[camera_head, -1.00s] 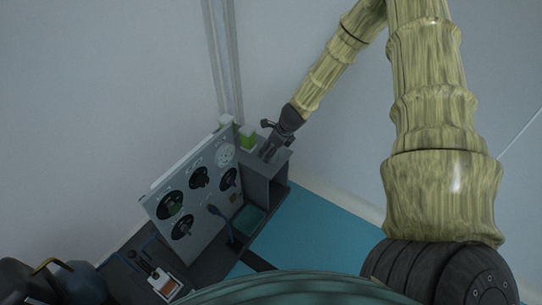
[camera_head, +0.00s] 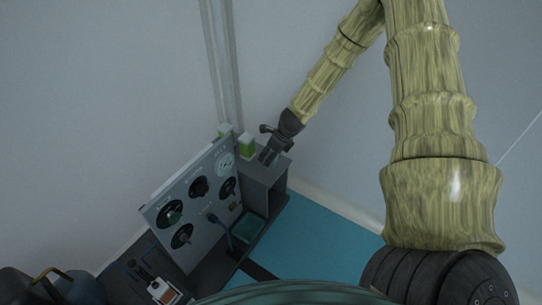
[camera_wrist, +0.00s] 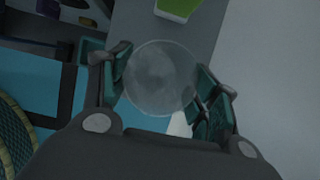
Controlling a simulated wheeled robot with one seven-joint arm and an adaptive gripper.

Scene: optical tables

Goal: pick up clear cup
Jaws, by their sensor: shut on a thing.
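The clear cup (camera_wrist: 160,78) shows in the wrist view as a round, see-through shape seen end-on. My gripper (camera_wrist: 162,88) is shut on it, with one teal-padded finger at its left side and one at its right. In the head view my gripper (camera_head: 268,156) is at the top of the grey box-like shelf, beside the panel. The cup is too small and dark to make out there. I cannot tell whether its base touches the shelf top.
A green and white box (camera_head: 246,146) stands on the shelf (camera_head: 268,175) close to my gripper; it also shows in the wrist view (camera_wrist: 178,8). A dial panel (camera_head: 195,195) stands to the left. Walls are close behind.

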